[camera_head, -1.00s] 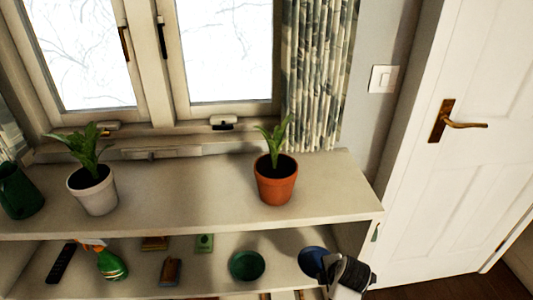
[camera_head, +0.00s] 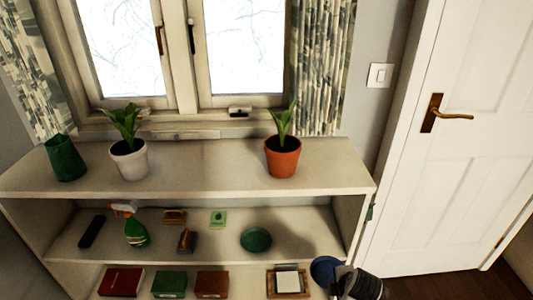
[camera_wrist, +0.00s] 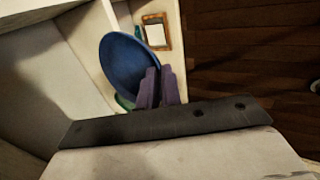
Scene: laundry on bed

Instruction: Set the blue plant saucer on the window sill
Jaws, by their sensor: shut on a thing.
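The blue plant saucer (camera_head: 323,268) is at the lower right of the shelf unit in the head view, in front of its lower shelves. My gripper (camera_head: 340,279) is shut on the saucer's edge. In the wrist view the saucer (camera_wrist: 128,66) is tilted, with its rim between the purple fingers (camera_wrist: 158,88) of my gripper. The window sill (camera_head: 205,165) is the broad pale top below the window. It carries a green pot or jug (camera_head: 64,158), a plant in a white pot (camera_head: 129,158) and a plant in a terracotta pot (camera_head: 283,157).
The sill is clear between the two plants and right of the terracotta pot. The shelf below holds a green saucer (camera_head: 256,240), spray bottle (camera_head: 135,228) and black remote (camera_head: 92,231). A framed picture (camera_head: 287,282) stands lower. A door (camera_head: 450,170) is at right.

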